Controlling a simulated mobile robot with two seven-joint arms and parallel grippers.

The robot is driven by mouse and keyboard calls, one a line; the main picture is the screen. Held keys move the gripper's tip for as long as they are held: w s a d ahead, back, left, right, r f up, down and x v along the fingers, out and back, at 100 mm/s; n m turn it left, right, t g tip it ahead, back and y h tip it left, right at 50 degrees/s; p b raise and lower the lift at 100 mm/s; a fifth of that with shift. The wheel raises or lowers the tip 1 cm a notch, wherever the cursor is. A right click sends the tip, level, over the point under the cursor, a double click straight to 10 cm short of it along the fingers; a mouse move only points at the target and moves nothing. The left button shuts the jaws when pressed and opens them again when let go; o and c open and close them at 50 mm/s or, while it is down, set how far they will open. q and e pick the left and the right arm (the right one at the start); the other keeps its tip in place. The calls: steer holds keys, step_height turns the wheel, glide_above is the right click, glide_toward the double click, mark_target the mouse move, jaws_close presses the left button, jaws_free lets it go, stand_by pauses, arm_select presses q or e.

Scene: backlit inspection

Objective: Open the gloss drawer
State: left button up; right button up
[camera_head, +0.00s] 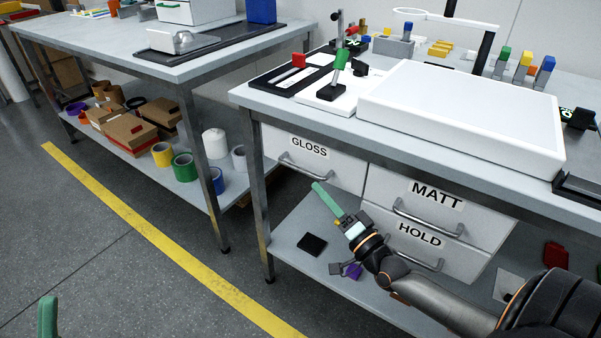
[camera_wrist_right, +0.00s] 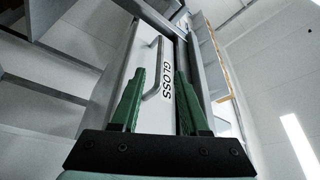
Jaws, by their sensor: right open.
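The gloss drawer (camera_head: 341,168) is a white front under the right bench, labelled GLOSS, with a grey bar handle (camera_head: 303,173). It looks shut. My right gripper (camera_head: 320,191) has green fingers and is below and in front of this handle, apart from it. In the right wrist view the gripper (camera_wrist_right: 160,72) is open, its fingers on either side of the view of the handle (camera_wrist_right: 153,72), with nothing held. The drawer front (camera_wrist_right: 136,72) shows behind. Only a green fingertip of my left gripper (camera_head: 47,314) shows at the lower left.
The matt drawer (camera_head: 380,188) and hold drawer (camera_head: 459,262) are at the right, both looking shut. A white panel (camera_head: 460,110) and a small stand (camera_head: 333,92) are on the bench top. A bench leg (camera_head: 259,200) stands left of the gloss drawer. A lower shelf (camera_head: 290,222) lies below.

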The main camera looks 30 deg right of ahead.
mark_target(300, 168)
steer(key=b+x, duration=0.1)
steer(key=x, duration=0.8)
steer(key=shift+w, duration=0.1)
jaws_close()
stand_by(1.3)
